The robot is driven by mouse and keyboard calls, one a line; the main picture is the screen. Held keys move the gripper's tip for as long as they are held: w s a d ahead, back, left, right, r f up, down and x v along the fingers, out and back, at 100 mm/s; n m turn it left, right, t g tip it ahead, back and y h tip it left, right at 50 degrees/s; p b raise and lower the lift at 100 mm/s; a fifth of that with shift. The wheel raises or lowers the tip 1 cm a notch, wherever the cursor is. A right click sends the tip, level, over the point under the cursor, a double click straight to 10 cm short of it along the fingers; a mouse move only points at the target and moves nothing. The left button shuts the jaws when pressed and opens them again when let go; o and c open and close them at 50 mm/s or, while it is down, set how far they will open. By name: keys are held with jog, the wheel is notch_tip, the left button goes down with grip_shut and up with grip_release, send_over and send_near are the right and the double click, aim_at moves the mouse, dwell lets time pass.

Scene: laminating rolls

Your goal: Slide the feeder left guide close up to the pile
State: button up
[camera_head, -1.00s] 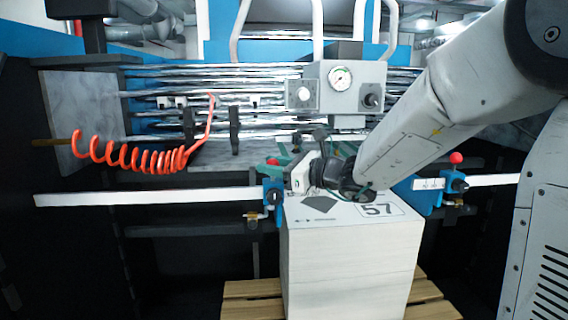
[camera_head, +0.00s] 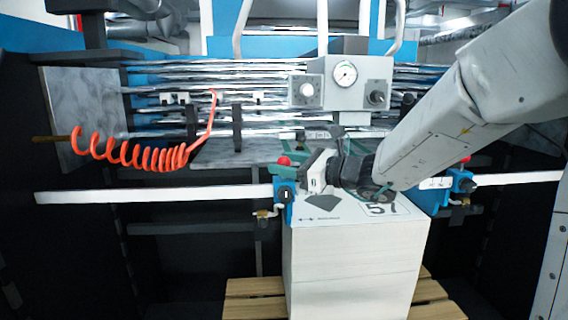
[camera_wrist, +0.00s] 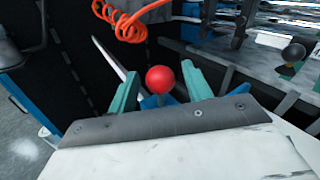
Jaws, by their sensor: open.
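The left guide (camera_head: 284,200) is a blue block with a red knob (camera_head: 284,160) on the white rail, at the left side of the pile (camera_head: 350,265). Any gap between guide and pile is too small to tell. In the wrist view the red knob (camera_wrist: 160,79) stands between the two green fingers of my gripper (camera_wrist: 158,84). The fingers are open and apart from the knob on both sides. In the head view my gripper (camera_head: 292,160) is above the pile's left edge, its fingers partly hidden. The pile is a white stack with a dark diamond and a number on top.
The right guide (camera_head: 461,183) with its own red knob is at the pile's right. A wooden pallet (camera_head: 253,299) bears the pile. A coiled orange hose (camera_head: 130,153) hangs at the left. A gauge box (camera_head: 343,82) stands behind the pile.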

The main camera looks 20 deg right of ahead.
jog(key=v, duration=0.7)
dwell(0.3)
jog(key=s+a+f+n+g+h, duration=0.1)
jog(key=s+a+f+n+g, duration=0.1)
jog(key=s+f+n+g, duration=0.4)
jog(key=s+a+f+n+g+h, duration=0.2)
jog(key=s+a+f+n+g, duration=0.1)
jog(key=s+n, duration=0.4)
jog(key=s+d+n+h, duration=0.4)
jog(key=s+n+h, duration=0.1)
jog(key=s, duration=0.3)
jog(key=s+d+f+n+g+h, duration=0.1)
jog(key=s+d+n+h, duration=0.4)
jog(key=s, duration=0.4)
jog(key=shift+s+f+n+g, duration=0.25)
jog(key=shift+f+n+g, duration=0.05)
jog(key=shift+n, duration=0.3)
